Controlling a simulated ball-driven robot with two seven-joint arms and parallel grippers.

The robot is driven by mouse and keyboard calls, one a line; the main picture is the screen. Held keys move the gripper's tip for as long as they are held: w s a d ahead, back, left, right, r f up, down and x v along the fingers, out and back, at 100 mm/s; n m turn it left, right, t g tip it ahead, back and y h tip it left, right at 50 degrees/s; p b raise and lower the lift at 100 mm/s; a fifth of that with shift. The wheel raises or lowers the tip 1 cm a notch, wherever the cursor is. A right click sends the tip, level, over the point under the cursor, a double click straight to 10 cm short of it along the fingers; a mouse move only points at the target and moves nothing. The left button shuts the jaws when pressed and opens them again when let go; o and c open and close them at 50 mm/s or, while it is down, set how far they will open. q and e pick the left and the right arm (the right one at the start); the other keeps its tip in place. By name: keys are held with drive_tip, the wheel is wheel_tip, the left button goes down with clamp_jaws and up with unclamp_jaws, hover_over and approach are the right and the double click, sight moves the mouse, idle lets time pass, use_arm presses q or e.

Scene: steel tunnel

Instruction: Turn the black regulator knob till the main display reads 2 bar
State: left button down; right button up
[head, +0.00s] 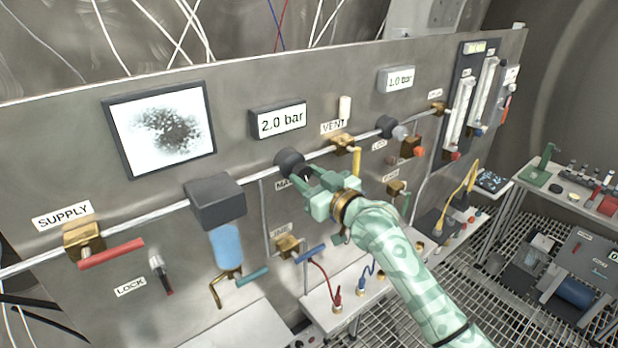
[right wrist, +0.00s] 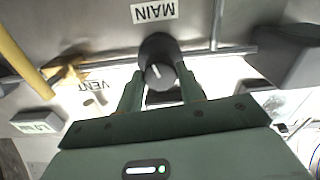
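The black regulator knob (head: 289,161) sits on the pipe of the steel panel, just above the MAIN label. In the right wrist view the knob (right wrist: 158,66) shows a pale pointer line on its face. The main display (head: 281,120) above it reads 2.0 bar. My right gripper (head: 309,180) is at the knob, and its arm comes from the lower right. In the right wrist view its two fingers (right wrist: 159,80) lie along both sides of the knob, seemingly shut on it. The fingers partly cover the MAIN label in the head view. My left gripper is not in view.
A second display (head: 396,79) reads 1.0 bar. The yellow VENT lever (head: 356,160) hangs close to the right of my gripper. A filter with a blue bowl (head: 226,245) is at left, beside the red SUPPLY lever (head: 111,254). A bench with tools (head: 570,190) stands at right.

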idle(0.4)
drive_tip(key=o, duration=1)
drive_tip(key=v, duration=1.6)
drive_tip(key=shift+s+d+b, duration=0.1)
drive_tip(key=shift+s+b, duration=0.1)
drive_tip(key=shift+b, duration=0.1)
